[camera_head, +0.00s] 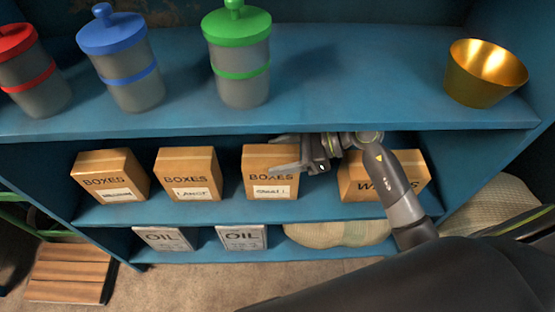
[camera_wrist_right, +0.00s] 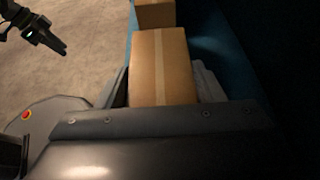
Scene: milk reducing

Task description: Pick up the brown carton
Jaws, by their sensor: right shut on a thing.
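Several brown cartons stand in a row on the middle shelf. My right gripper (camera_head: 286,154) reaches in from the right and is shut on the third carton from the left (camera_head: 260,187), marked BOXES; its fingers cover part of the carton's upper right. In the right wrist view this carton (camera_wrist_right: 160,62) sits upright between the two fingers of the right gripper (camera_wrist_right: 160,86). Two more BOXES cartons (camera_head: 110,177) (camera_head: 188,176) stand to its left. My left gripper (camera_wrist_right: 56,45) shows small at the upper left of the right wrist view, apart from the cartons; its opening is unclear.
Another carton (camera_head: 405,165) stands behind my right forearm. The blue top shelf (camera_head: 345,80) is close above the gripper and holds lidded jars (camera_head: 240,58) and a gold bowl (camera_head: 482,75). OIL boxes (camera_head: 242,238) and a sack (camera_head: 335,233) are below.

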